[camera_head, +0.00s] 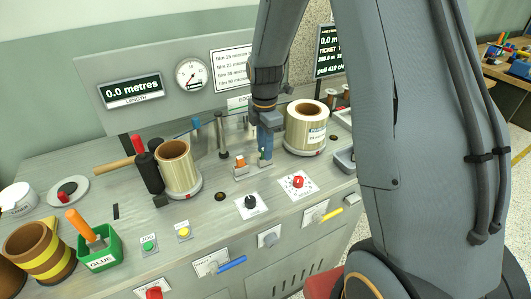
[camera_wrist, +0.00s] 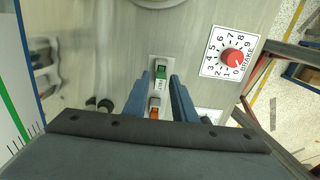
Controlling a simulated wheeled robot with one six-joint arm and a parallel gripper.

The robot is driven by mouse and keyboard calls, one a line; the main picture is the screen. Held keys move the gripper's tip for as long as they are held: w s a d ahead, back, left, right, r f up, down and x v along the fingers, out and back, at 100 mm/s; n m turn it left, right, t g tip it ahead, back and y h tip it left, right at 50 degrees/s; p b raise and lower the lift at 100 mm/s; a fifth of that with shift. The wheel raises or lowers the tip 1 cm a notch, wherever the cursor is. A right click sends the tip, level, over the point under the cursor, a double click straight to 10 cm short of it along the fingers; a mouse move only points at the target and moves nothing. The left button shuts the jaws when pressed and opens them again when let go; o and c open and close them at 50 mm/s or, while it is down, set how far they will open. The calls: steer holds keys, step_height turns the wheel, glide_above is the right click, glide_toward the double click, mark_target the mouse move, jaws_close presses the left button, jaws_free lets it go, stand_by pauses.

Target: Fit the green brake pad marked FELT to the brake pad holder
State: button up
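The green brake pad (camera_wrist: 161,74), with a small white label, stands upright in a pale tray (camera_wrist: 161,61) on the bench. It shows small in the head view (camera_head: 262,155). An orange pad (camera_wrist: 154,111) is nearer my wrist, and in the head view it stands to the left of the green one (camera_head: 240,161). My gripper (camera_wrist: 160,79) is open, its blue fingers on either side of the green pad with a gap each side. In the head view my gripper (camera_head: 265,148) points down at the pads. I cannot tell which part is the brake pad holder.
A red brake dial (camera_wrist: 232,57) lies right of the pads. In the head view, film rolls (camera_head: 177,168) and (camera_head: 306,130) stand left and right of my gripper. A black knob (camera_head: 250,202) is in front. A green glue box (camera_head: 99,250) sits at front left.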

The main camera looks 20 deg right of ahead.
jaws_close()
steer(key=shift+r, duration=0.1)
steer(key=shift+r, duration=0.1)
steer(key=shift+r+p, duration=1.8)
steer(key=shift+r, duration=0.55)
steer(key=shift+c, duration=1.6)
jaws_free()
jaws_close()
